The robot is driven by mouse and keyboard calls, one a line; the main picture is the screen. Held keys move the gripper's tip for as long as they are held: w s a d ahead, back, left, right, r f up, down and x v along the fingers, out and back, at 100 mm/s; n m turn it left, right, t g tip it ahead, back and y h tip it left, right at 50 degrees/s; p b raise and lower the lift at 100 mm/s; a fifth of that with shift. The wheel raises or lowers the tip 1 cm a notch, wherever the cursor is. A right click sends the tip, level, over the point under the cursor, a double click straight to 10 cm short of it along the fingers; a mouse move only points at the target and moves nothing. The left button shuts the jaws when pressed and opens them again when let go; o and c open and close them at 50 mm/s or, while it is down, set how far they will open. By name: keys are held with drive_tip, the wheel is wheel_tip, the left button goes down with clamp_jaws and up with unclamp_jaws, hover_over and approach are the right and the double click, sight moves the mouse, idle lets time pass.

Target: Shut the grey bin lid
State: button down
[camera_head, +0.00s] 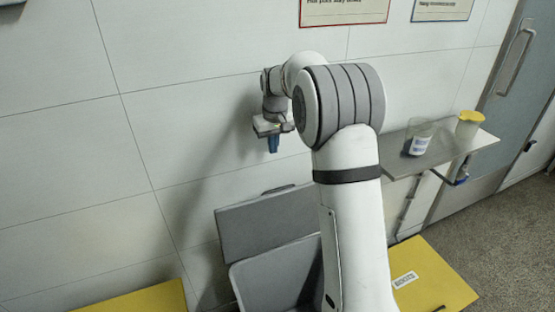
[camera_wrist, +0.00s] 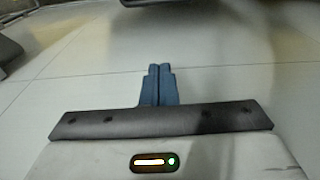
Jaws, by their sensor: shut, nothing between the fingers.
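The grey bin (camera_head: 275,277) stands low against the tiled wall, partly hidden behind my arm. Its grey lid (camera_head: 265,220) is open, tilted up at the wall side of the bin. My gripper (camera_head: 273,144) is above the lid, in front of the wall, with its blue fingers pointing down and apart from the lid. In the wrist view the two blue fingers (camera_wrist: 158,84) are together with nothing between them. The wrist view shows mainly pale wall tiles, and I cannot make out the lid there.
A metal shelf (camera_head: 440,150) on the right holds a clear beaker (camera_head: 420,138) and a yellow-lidded container (camera_head: 468,126). Yellow panels (camera_head: 430,280) lie low on both sides of the bin. A grey door (camera_head: 515,70) is at far right. Open wall lies left of my gripper.

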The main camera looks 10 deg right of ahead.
wheel_tip(320, 180, down, 11)
drive_tip(key=s+p, duration=0.1)
drive_tip(key=s, duration=0.1)
drive_tip(key=shift+s+d, duration=0.25)
drive_tip(key=shift+s, duration=0.05)
